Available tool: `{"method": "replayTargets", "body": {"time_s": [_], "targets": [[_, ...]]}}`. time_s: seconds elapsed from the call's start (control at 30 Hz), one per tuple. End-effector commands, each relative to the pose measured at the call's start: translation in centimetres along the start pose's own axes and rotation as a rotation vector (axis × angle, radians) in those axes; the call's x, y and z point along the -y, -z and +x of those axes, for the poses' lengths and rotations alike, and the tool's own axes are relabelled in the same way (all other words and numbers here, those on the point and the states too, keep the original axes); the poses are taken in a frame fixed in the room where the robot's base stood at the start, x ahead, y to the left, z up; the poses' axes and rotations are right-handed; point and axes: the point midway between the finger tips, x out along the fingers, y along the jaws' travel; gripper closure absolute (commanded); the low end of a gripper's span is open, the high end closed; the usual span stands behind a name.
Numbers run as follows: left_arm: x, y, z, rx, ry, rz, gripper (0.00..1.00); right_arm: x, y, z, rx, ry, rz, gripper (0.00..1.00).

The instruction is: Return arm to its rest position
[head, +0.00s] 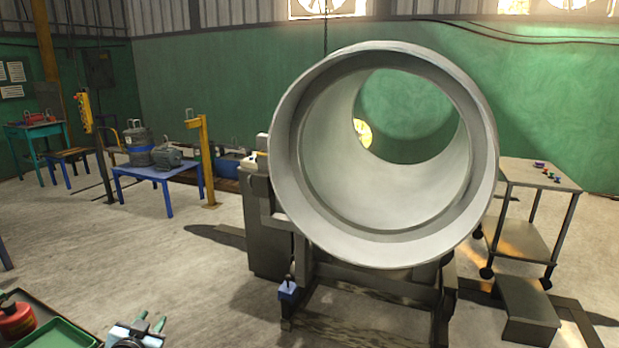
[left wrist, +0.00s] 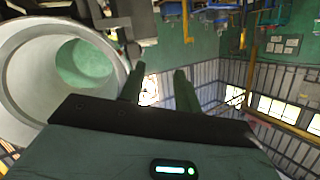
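My left gripper (head: 151,319) shows at the bottom edge of the head view, its two greenish fingers pointing up and away. In the left wrist view the fingers of the left gripper (left wrist: 158,82) stand apart with nothing between them. It is open and empty, in front of and left of the large grey pipe ring and touching nothing that I can see. Most of my left arm is hidden below the picture. My right arm and right gripper are not in view.
A large grey pipe ring (head: 287,160) rests on a dark stand. A tray with a red can (head: 15,320) and a green tray (head: 58,335) lies left of my gripper. A trolley (head: 525,175) stands right, a blue table (head: 150,174) behind left.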

Motion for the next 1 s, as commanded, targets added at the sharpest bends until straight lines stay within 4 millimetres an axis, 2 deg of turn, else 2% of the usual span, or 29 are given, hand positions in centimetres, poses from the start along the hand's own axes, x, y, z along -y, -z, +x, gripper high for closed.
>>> {"method": "replayTargets", "body": {"time_s": [0.03,0.23,0.37,0.5,0.7,0.9,1.0], "targets": [[-1.7,-2.0,-1.0,0.023,-0.025,-0.003,0.67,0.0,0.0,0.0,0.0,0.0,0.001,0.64],[-6.2,-7.0,-4.7,0.078,-0.09,-0.014,0.67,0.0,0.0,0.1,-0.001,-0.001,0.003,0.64],[-9.7,-10.9,-8.5,0.128,-0.143,-0.031,0.67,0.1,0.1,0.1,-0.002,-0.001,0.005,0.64],[-13.9,-15.4,-14.3,0.195,-0.207,-0.061,0.67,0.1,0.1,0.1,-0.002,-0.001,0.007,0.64],[-18.7,-20.3,-23.8,0.299,-0.286,-0.12,0.67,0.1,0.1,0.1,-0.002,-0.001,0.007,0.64],[-21.9,-23.0,-33.0,0.4,-0.34,-0.184,0.67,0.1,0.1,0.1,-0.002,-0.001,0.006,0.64],[-22.7,-23.5,-36.5,0.438,-0.354,-0.21,0.67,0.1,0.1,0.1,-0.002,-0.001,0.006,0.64]]}}
